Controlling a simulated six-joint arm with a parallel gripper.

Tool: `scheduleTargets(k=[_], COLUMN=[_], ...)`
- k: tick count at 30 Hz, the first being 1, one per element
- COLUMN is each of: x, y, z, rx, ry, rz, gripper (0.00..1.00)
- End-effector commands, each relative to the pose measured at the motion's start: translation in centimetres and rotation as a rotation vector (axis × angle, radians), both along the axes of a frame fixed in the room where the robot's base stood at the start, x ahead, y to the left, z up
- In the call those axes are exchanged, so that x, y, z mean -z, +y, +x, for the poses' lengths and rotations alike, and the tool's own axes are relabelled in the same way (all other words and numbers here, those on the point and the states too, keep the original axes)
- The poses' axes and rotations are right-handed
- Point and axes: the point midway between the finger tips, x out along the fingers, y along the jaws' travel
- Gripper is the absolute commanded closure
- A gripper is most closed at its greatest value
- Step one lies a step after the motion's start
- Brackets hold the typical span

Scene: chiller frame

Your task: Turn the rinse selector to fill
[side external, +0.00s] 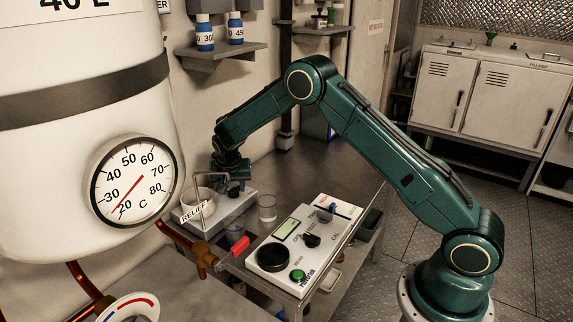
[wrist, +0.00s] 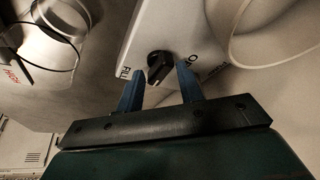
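The rinse selector (wrist: 158,66) is a black knob on a white panel (wrist: 142,40), seen in the wrist view. The word FILL is printed left of the knob and OFF to its right; another word farther right is hard to read. My gripper (wrist: 161,70) has two blue fingers, open, one on each side of the knob. I cannot tell whether they touch it. In the side view my gripper (side external: 234,186) is low over a white unit (side external: 222,212) at the back of the bench, and hides the selector there.
A white meter (side external: 300,252) with a display and knobs lies nearer. A large tank (side external: 75,150) fills the left.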

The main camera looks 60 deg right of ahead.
Motion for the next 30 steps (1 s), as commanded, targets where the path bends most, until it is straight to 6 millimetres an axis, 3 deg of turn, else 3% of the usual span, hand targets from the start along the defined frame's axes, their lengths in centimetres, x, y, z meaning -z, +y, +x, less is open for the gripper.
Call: scheduleTargets(k=[30], x=[-0.01], y=[-0.46], z=[-0.22], rx=[-0.764], ry=[0.0], rz=[0.0], gripper=[0.64])
